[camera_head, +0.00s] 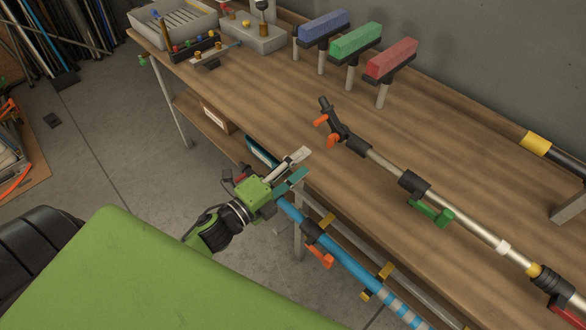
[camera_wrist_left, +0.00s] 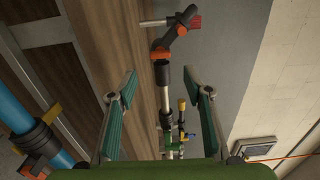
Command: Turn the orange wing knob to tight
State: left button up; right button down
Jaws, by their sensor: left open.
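Orange knobs show in two places, and I cannot tell which is the wing knob. An orange knob (camera_head: 333,140) and an orange tip (camera_head: 320,121) sit on the black head of the silver pole on the bench. In the left wrist view the orange knob (camera_wrist_left: 161,54) is straight ahead, beyond the fingertips. Another orange knob (camera_head: 319,257) hangs on a black clamp of the blue pole (camera_head: 352,261). My left gripper (camera_head: 299,168) is open and empty, at the bench's front edge near the blue pole's upper end. In its wrist view the fingers (camera_wrist_left: 165,88) are spread, apart from the knob.
A green-handled clamp (camera_head: 432,212) sits further along the silver pole. Blue (camera_head: 323,27), green (camera_head: 355,41) and red (camera_head: 391,60) blocks stand on posts at the back. A tray (camera_head: 172,20) lies at the far left. The bench top (camera_head: 250,95) between is clear.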

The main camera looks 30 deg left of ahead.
pick_arm(q)
jog(key=shift+v, duration=1.1)
